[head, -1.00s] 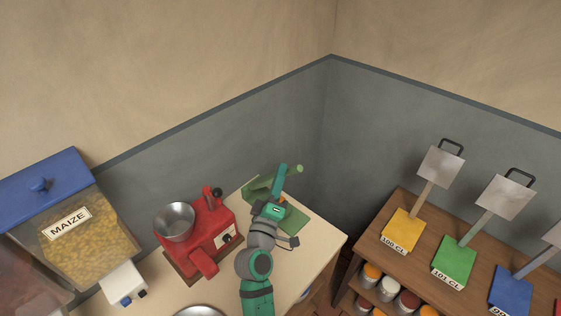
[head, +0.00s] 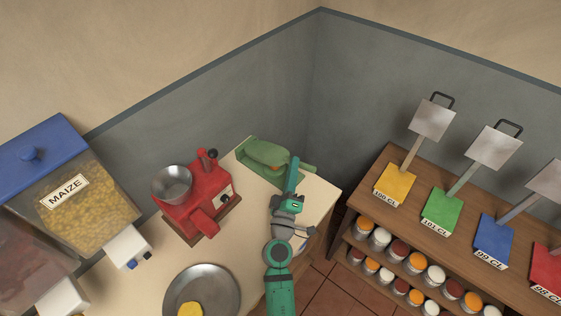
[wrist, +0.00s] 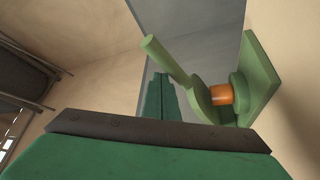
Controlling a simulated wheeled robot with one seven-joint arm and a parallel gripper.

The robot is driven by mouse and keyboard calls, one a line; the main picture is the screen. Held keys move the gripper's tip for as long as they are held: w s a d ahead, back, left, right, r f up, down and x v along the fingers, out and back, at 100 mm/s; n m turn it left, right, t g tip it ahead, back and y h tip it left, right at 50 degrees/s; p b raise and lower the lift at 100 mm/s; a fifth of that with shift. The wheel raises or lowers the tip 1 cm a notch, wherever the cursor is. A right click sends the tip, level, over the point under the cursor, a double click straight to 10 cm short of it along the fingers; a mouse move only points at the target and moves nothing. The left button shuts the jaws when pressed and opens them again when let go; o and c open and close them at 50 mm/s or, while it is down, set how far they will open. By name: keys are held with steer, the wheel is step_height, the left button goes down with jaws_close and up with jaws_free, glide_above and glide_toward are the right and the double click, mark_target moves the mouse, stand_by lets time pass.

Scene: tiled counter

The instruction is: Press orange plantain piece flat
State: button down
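The green press (head: 262,150) stands at the counter's far corner, its long handle (wrist: 165,58) showing in the wrist view. The orange plantain piece (wrist: 222,94) sits between the press's two round plates; it looks like a thick, short cylinder. A bit of orange (head: 272,168) also shows at the press in the head view. My gripper (head: 294,162) is beside the press, its green fingers (wrist: 155,92) together with nothing seen between them. The fingertips lie close to the handle; I cannot tell if they touch it.
A red grinder (head: 196,200) with a metal bowl stands left on the counter (head: 150,270). A round metal plate (head: 215,280) with a yellow piece (head: 190,309) lies nearer.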

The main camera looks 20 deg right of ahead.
steer(key=shift+d+f, duration=0.1)
steer(key=shift+f, duration=0.05)
steer(key=shift+s, duration=0.15)
stand_by(0.4)
steer(key=v, duration=1)
steer(key=shift+s+f, duration=0.15)
steer(key=shift+s, duration=0.15)
steer(key=shift+w, duration=0.1)
